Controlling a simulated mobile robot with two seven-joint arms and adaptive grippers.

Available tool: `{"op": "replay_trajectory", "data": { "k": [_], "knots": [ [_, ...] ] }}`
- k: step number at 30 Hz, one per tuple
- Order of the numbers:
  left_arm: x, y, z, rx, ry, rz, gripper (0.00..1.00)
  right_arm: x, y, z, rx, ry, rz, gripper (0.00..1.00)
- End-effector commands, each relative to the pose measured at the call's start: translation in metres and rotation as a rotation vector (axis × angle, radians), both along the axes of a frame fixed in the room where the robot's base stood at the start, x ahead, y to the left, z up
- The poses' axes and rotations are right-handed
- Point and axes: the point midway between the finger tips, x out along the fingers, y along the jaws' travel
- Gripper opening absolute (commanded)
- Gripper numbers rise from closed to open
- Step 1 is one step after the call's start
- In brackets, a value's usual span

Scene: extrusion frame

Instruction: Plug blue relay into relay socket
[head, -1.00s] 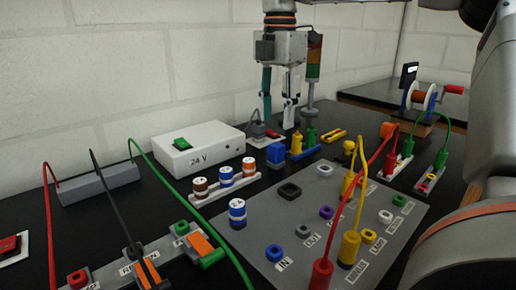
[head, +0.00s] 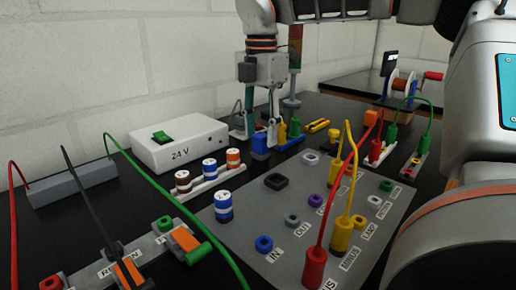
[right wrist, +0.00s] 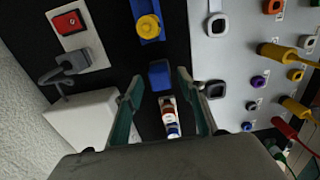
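The blue relay (head: 259,145) is a small blue block standing on the black table behind the grey panel. It also shows in the right wrist view (right wrist: 159,76). My right gripper (head: 258,133) points down over it, its two fingers apart. In the right wrist view the open fingers (right wrist: 158,80) lie to either side of the relay, with gaps between; I cannot tell any contact. A dark square socket, apparently the relay socket (head: 276,181), is at the panel's back left and looks empty. It also shows in the right wrist view (right wrist: 215,89). My left gripper is not seen.
A rack of banded cylinders (head: 210,170) stands in front of the relay. A blue holder (head: 291,143) with yellow and green plugs is close on its right. The white 24 V box (head: 178,141) is to the left. Red and yellow cables arch over the grey panel (head: 240,228).

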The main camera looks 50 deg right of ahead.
Motion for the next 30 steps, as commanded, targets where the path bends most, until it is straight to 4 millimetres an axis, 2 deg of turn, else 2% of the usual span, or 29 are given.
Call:
{"op": "replay_trajectory", "data": {
  "k": [1, 3, 9, 30],
  "knots": [
    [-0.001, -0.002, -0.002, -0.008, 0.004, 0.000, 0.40, 0.000, 0.000, -0.009, 0.001, 0.005, 0.000, 0.39],
    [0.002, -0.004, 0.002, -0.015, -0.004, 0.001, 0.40, 0.000, 0.000, -0.015, 0.002, 0.005, 0.001, 0.39],
    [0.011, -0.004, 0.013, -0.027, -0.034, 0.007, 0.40, 0.000, 0.000, -0.023, 0.001, 0.001, -0.001, 0.39],
    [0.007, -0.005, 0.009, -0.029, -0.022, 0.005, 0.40, 0.000, 0.000, -0.024, -0.001, 0.000, -0.001, 0.39]
  ]
}}
